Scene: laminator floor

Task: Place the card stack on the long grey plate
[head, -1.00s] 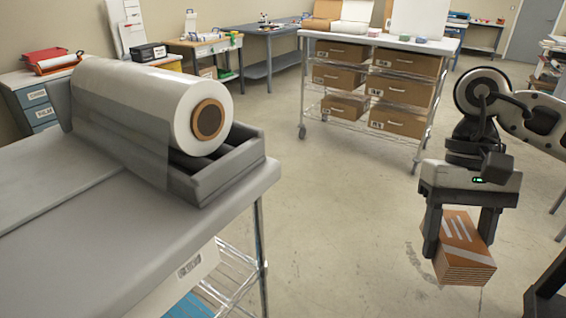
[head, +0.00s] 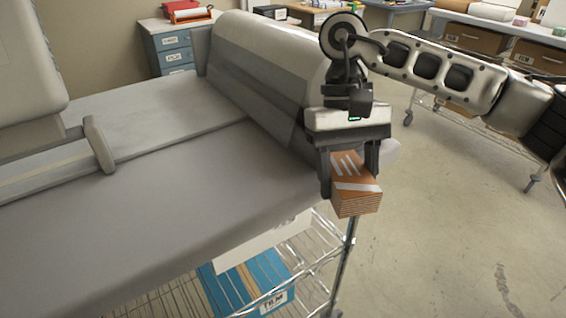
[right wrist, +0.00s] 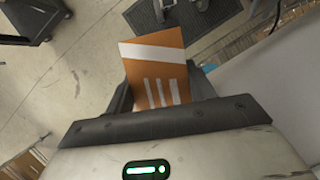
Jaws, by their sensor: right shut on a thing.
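The card stack (head: 356,198) is an orange-brown block of layered cards with white stripes on top. My right gripper (head: 349,178) is shut on it, with a finger on either side. The stack hangs at the right end of the grey bench, and I cannot tell its exact height over the edge. In the right wrist view the stack (right wrist: 157,65) shows between the fingers. The long grey plate (head: 180,195) appears to be the broad flat surface running left from there; its top is bare near the gripper. My left gripper is out of view.
A large covered roll (head: 265,70) stands along the back of the bench, close behind my right gripper. A small upright slider (head: 98,145) sits at left. Below is a wire shelf with a blue box (head: 245,280). Open floor lies to the right.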

